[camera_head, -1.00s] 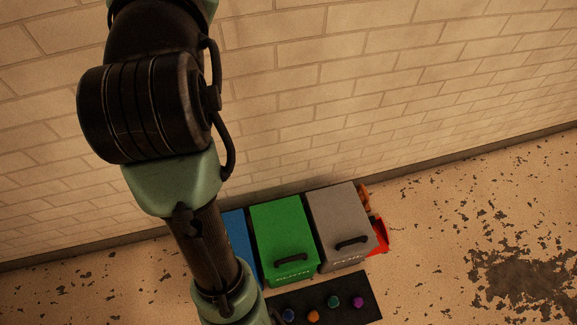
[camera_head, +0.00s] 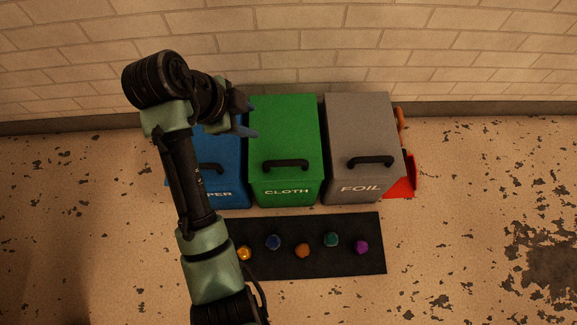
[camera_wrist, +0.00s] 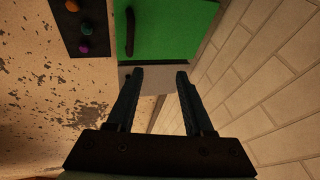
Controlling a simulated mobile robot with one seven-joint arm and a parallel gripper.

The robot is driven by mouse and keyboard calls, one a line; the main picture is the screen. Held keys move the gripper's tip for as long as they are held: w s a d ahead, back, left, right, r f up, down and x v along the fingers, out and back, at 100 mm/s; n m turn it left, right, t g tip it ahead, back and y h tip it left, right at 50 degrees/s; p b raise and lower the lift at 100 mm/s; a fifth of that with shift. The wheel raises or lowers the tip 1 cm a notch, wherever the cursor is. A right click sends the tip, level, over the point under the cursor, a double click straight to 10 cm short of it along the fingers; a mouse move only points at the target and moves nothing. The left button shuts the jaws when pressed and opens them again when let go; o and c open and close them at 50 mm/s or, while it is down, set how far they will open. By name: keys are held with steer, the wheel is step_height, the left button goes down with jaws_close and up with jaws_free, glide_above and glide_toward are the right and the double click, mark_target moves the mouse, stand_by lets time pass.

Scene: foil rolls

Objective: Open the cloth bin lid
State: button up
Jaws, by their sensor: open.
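The green bin labelled CLOTH (camera_head: 286,130) stands in the middle of three bins against the wall. Its lid is shut, with a dark bar handle (camera_head: 286,164) near the front edge. My gripper (camera_head: 250,118) is open and empty. In the head view it appears over the seam between the blue and green bins, behind and left of the handle. Its height above the lids is hard to tell. In the wrist view the fingers (camera_wrist: 160,74) are spread, with the green lid (camera_wrist: 175,25) beyond them and the handle (camera_wrist: 130,32) at upper left, apart from the fingers.
A blue bin (camera_head: 228,155), partly hidden by my arm, stands left of the green bin. A grey FOIL bin (camera_head: 362,125) stands right, with red and orange objects (camera_head: 401,175) beside it. A dark mat (camera_head: 310,268) with several small coloured pieces lies in front. The brick wall is close behind.

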mark_target(283, 163)
steer(key=shift+m+g+h, duration=0.3)
steer(key=shift+m+g, duration=0.3)
steer(key=shift+g, duration=0.1)
steer(key=d+f+b, duration=0.2)
steer(key=f+b, duration=0.1)
steer(key=f, duration=0.2)
steer(key=d+f+b, duration=0.1)
steer(key=f+b, duration=0.2)
steer(key=f, duration=0.3)
steer(key=s+d+f+b, duration=0.1)
steer(key=d+f+b, duration=0.1)
steer(key=f, duration=0.4)
steer(key=shift+s+d+f+b, duration=0.1)
steer(key=shift+d+f+b, duration=0.15)
steer(key=shift+b, duration=0.65)
steer(key=shift+c, duration=0.3)
jaws_close()
